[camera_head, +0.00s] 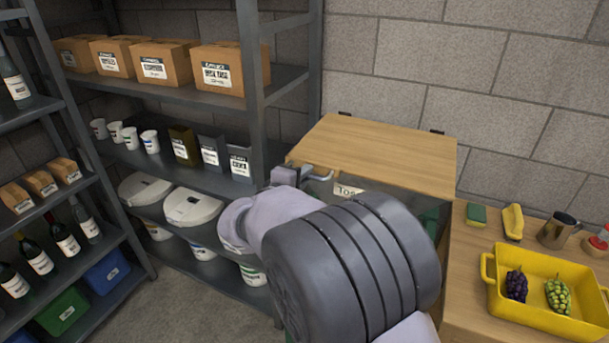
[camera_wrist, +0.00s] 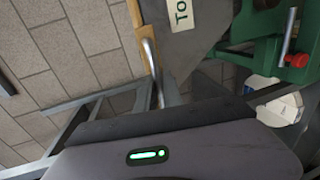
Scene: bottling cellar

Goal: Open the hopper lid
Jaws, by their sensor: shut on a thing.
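The hopper lid (camera_head: 375,152) is a light wooden panel with dark hinges at its back edge by the wall. It lies shut or nearly so; I cannot tell if there is a small gap. Its grey metal handle (camera_head: 319,176) sticks out at the front left. My gripper (camera_head: 294,175) is at this handle and shut on it, with my arm hiding much of the hopper front. In the wrist view the handle (camera_wrist: 151,65) runs down to my dark gripper (camera_wrist: 160,112), beside the lid's wooden edge (camera_wrist: 134,18). The labelled grey hopper front (camera_wrist: 180,35) is partly seen.
A metal shelf (camera_head: 180,85) with boxes and tubs stands close on the left. On the right, a wooden counter (camera_head: 462,270) holds a yellow crate (camera_head: 540,313) with grapes, a sponge (camera_head: 476,215) and a metal jug (camera_head: 558,230). A block wall stands behind the lid.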

